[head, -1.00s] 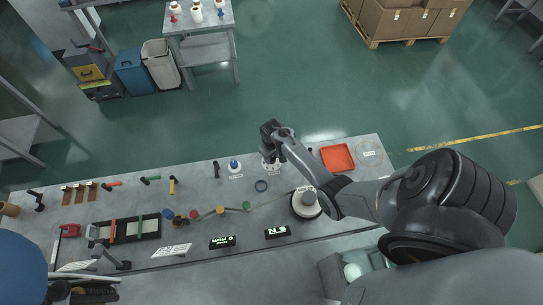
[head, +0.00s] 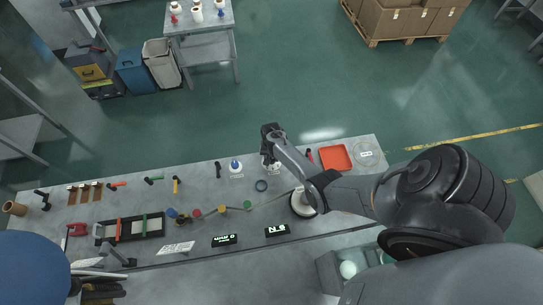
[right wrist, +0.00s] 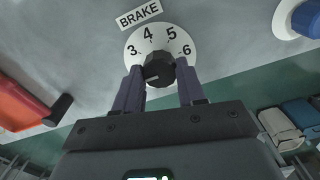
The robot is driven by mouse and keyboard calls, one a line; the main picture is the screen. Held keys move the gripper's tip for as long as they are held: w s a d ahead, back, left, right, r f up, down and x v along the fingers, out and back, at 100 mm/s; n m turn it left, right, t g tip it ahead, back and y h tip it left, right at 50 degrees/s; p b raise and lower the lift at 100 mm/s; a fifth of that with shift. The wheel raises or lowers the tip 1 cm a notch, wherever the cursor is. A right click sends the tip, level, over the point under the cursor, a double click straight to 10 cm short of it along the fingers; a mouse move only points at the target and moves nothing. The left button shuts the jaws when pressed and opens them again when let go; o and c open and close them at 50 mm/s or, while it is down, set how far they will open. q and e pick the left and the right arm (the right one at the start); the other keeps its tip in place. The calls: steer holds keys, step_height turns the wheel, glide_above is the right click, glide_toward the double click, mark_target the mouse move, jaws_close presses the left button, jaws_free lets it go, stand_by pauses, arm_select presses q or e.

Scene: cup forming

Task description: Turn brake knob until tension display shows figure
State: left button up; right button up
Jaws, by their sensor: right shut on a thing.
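The black brake knob (right wrist: 158,68) sits on a white dial (right wrist: 135,48) numbered 3 to 6, under a "BRAKE" label (right wrist: 139,14), in the right wrist view. The two fingers of my right gripper (right wrist: 160,88) are shut on the knob, one on each side. In the head view my right gripper (head: 269,152) is over the dial near the back edge of the bench and largely hides the knob. A lit display (head: 277,230) at the front edge shows "N" and a figure, perhaps 8, upside down and small. I do not see my left gripper.
A second display (head: 224,240) stands to its left. A red tray (head: 335,157) lies right of the dial. My right forearm partly covers a white round reel (head: 298,204) on the bench (head: 140,205).

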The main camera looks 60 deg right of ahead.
steer(key=shift+m, duration=0.5)
steer(key=o, duration=1.1)
steer(key=shift+c, duration=0.2)
steer(key=shift+r, duration=0.4)
step_height(320, 180, up, 10)
steer(key=p, duration=0.1)
steer(key=shift+p, duration=0.3)
